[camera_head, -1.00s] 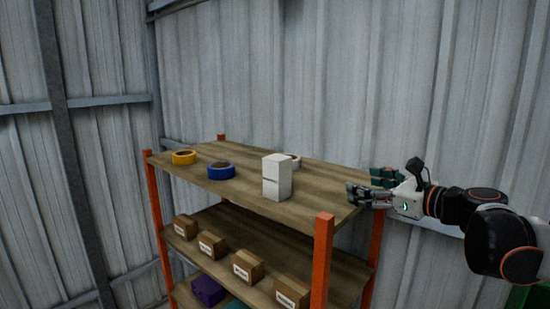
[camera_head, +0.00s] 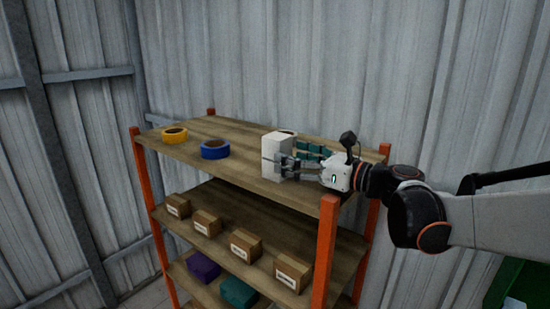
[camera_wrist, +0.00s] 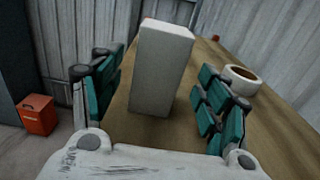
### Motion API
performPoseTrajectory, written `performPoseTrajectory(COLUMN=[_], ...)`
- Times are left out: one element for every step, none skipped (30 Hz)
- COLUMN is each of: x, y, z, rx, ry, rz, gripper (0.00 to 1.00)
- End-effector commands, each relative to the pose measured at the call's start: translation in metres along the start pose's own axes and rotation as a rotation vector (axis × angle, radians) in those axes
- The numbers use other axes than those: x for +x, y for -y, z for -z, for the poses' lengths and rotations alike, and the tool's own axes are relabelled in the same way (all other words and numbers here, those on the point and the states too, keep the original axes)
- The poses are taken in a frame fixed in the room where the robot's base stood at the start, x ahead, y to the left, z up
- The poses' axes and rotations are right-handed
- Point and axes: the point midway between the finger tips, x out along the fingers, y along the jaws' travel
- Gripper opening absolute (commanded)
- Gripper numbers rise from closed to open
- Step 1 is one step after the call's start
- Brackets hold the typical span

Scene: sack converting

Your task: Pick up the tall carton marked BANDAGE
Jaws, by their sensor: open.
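A tall plain white carton (camera_head: 274,143) stands upright on the top shelf. No BANDAGE lettering can be read on the faces I see. My gripper (camera_head: 290,158) is open, reaching in from the right with its fingers on either side of the carton; the near finger covers part of its front. In the wrist view the carton (camera_wrist: 161,65) stands between the teal finger pads, with a gap visible on each side. The carton's far side is hidden.
On the wooden top shelf (camera_head: 215,127) are a yellow tape roll (camera_head: 174,135), a blue tape roll (camera_head: 215,149) and, close beside the carton, a white tape roll (camera_wrist: 241,79). An orange post (camera_head: 327,240) rises at the near corner. Small brown boxes (camera_head: 245,244) sit below.

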Motion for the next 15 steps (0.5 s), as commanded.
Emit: performPoseTrajectory(x=[0.002, 0.003, 0.006, 0.008, 0.011, 0.017, 0.021, 0.025, 0.031, 0.036, 0.04, 0.045, 0.049, 0.051, 0.052], y=[0.0, 0.0, 0.0, 0.0, -0.001, -0.002, -0.002, -0.002, -0.003, -0.003, -0.002, -0.002, -0.002, -0.002, -0.002], z=[0.0, 0.0, 0.0, 0.0, 0.0, 0.0, 0.0, 0.0, -0.001, 0.0, 0.0, 0.0, 0.0, 0.0, 0.0], rx=[0.0, 0.0, 0.0, 0.0, 0.0, 0.0, 0.0, 0.0, 0.0, 0.0, 0.0, 0.0, 0.0, 0.0, 0.0], ry=[0.0, 0.0, 0.0, 0.0, 0.0, 0.0, 0.0, 0.0, 0.0, 0.0, 0.0, 0.0, 0.0, 0.0, 0.0], rz=[0.0, 0.0, 0.0, 0.0, -0.001, -0.002, -0.002, -0.002, -0.003, -0.003, -0.002, -0.001, -0.002, -0.001, -0.001], gripper=[0.69, 0.69, 0.69, 0.69, 0.69, 0.69, 0.69, 0.69, 0.69, 0.69, 0.69, 0.69, 0.69, 0.69, 0.69])
